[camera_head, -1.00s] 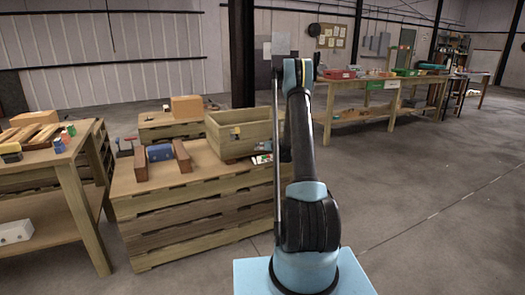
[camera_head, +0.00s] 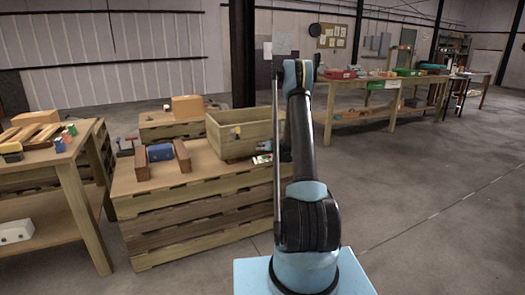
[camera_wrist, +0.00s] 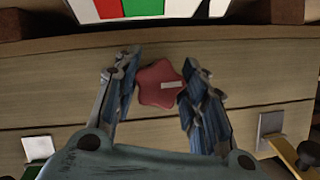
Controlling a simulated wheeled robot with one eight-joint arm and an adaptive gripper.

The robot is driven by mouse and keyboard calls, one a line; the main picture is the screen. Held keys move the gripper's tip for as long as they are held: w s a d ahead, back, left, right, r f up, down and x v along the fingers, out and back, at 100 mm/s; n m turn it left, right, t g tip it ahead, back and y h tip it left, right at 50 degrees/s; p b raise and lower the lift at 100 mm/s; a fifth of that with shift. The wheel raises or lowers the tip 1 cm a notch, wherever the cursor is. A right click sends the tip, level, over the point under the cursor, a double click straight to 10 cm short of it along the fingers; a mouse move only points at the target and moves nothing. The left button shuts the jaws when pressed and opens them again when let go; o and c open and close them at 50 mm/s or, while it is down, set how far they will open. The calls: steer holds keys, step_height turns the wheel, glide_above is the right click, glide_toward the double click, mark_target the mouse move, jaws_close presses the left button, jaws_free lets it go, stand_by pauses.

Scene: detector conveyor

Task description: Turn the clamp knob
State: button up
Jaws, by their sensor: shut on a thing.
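The clamp knob (camera_wrist: 158,86) is a red, star-shaped knob with a pale mark on its right side, in the middle of the wrist view. It sits in front of a wooden face. My gripper (camera_wrist: 161,82) has one blue-grey finger on each side of the knob and is shut on it. The knob's mount behind it is hidden.
A metal plate with a dark knob (camera_wrist: 307,153) is at lower right in the wrist view. A coloured panel (camera_wrist: 148,8) lies at the top. In the head view, a wooden crate (camera_head: 228,147) stands on a slatted bench (camera_head: 190,232). Floor at right is clear.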

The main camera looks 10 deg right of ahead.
steer(key=m+y, duration=0.1)
steer(key=m, duration=0.1)
steer(key=shift+d+m+y, duration=0.1)
steer(key=shift+m+y, duration=0.2)
steer(key=m+y, duration=0.2)
steer(key=m, duration=0.3)
steer(key=m+y, duration=0.1)
steer(key=m, duration=0.1)
steer(key=shift+d+t+y, duration=0.1)
steer(key=shift+t+y, duration=0.2)
steer(key=shift+t, duration=0.1)
steer(key=shift+m+t+y, duration=0.5)
steer(key=shift+m, duration=1.1)
steer(key=o, duration=1.1)
steer(key=shift+f, duration=0.15)
